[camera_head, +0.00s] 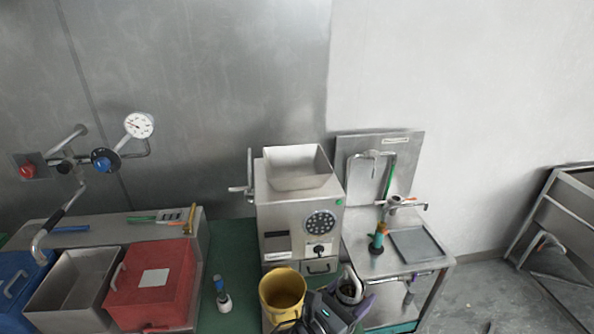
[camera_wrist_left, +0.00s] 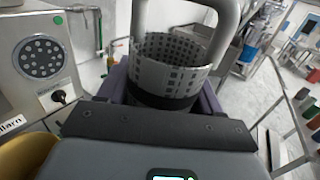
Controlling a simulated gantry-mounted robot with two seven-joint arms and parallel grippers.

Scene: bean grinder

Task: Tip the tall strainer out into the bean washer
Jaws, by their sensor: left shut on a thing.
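The tall strainer (camera_wrist_left: 170,70) is a perforated metal cylinder with a dark band low on it and a thick grey loop handle. It looks roughly upright, and its open top shows in the wrist view. In the head view the strainer (camera_head: 349,291) is partly hidden by my gripper, at the front right of the grinder. My left gripper (camera_head: 350,297) has purple fingers and is shut on the strainer; its fingers flank it in the wrist view. I cannot tell what the strainer contains. No vessel is clearly marked as the bean washer. My right gripper is not in view.
The grinder (camera_head: 300,225) with its open hopper (camera_head: 297,170) stands at centre. A yellow bucket (camera_head: 283,290) is close left of my gripper. A steel sink cart (camera_head: 420,250) stands right. An open steel basin (camera_head: 70,290) and red lid (camera_head: 152,285) lie left.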

